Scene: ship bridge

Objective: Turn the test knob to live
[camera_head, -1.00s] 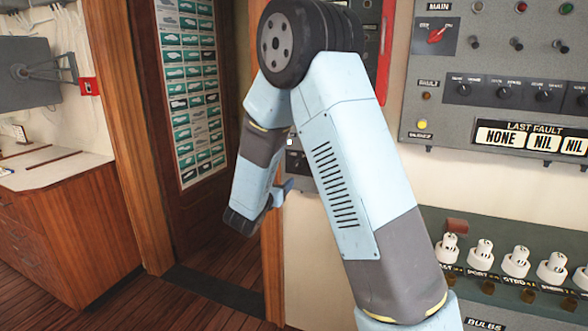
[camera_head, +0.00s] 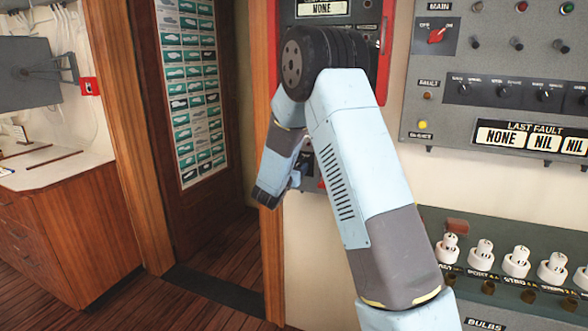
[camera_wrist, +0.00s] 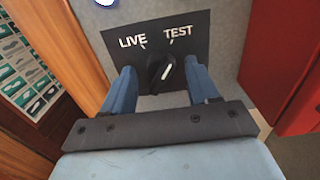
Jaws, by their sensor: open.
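The test knob (camera_wrist: 158,74) is black with a white pointer line, on a dark plate (camera_wrist: 196,32) lettered LIVE at left and TEST at right. The pointer line tilts up and right, toward TEST. In the wrist view my gripper (camera_wrist: 158,68) is open, with one blue finger on each side of the knob. Gaps show between the fingers and the knob, and I cannot tell whether either touches it. In the head view my arm hides the knob, and the gripper is seen only in part beside the wooden door frame.
A red box edge (camera_wrist: 290,75) stands right of the plate, and a wooden frame (camera_wrist: 75,40) is at left. In the head view a grey switch panel (camera_head: 480,85) and a rack of white bulbs (camera_head: 515,260) are at right. The doorway is at left.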

